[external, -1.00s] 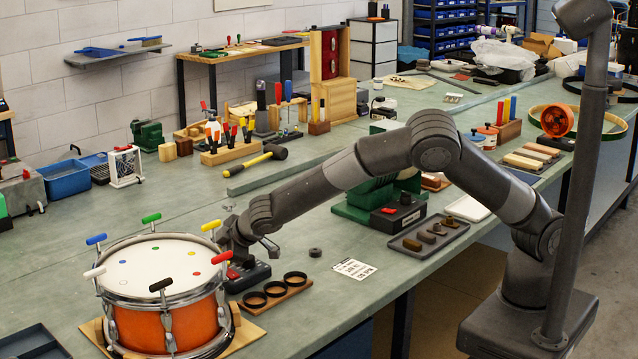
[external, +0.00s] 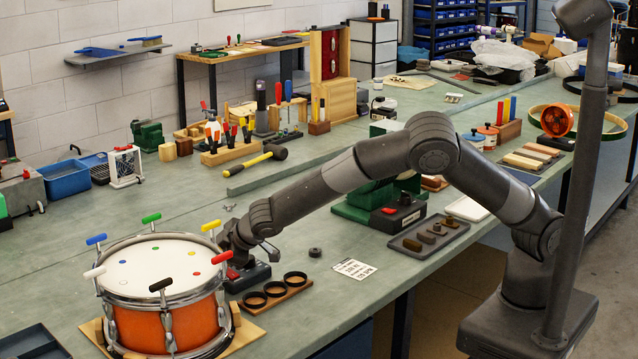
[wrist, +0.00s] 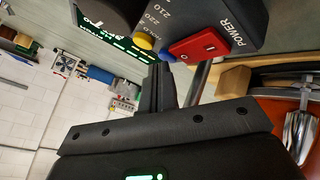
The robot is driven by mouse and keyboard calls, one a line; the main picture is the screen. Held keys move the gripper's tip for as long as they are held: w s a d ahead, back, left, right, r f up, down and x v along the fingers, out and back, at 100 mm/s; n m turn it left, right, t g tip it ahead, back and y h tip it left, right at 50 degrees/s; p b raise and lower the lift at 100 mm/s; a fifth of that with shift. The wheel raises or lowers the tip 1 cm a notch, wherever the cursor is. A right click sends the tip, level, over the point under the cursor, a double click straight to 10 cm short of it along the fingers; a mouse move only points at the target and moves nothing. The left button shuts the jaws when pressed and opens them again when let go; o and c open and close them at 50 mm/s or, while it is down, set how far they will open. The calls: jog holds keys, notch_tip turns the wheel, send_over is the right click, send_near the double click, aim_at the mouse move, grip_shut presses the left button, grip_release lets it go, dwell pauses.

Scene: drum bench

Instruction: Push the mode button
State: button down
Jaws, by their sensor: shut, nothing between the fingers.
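A dark device (external: 250,277) sits on the bench just right of the drum, partly hidden by my gripper in the external view. In the wrist view this device (wrist: 190,12) fills the top. It has a red switch by the word POWER (wrist: 200,45), a yellow button (wrist: 143,42), a blue button (wrist: 166,55), a dark knob and a lit green display. I cannot read which button is labelled mode. My gripper (wrist: 161,66) is shut and empty, its tips close to the yellow and blue buttons. I cannot tell whether they touch. It also shows over the device in the external view (external: 238,262).
The orange drum (external: 165,330) with coloured T-handled keys stands close at the left. A wooden board with black rings (external: 275,290) lies in front of the device. A black puck (external: 315,252) and a printed card (external: 354,268) lie to the right.

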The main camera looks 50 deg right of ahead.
dwell(0.5)
jog(key=shift+r, duration=0.45)
notch_tip(320, 180, up, 6)
dwell(0.6)
dwell(0.3)
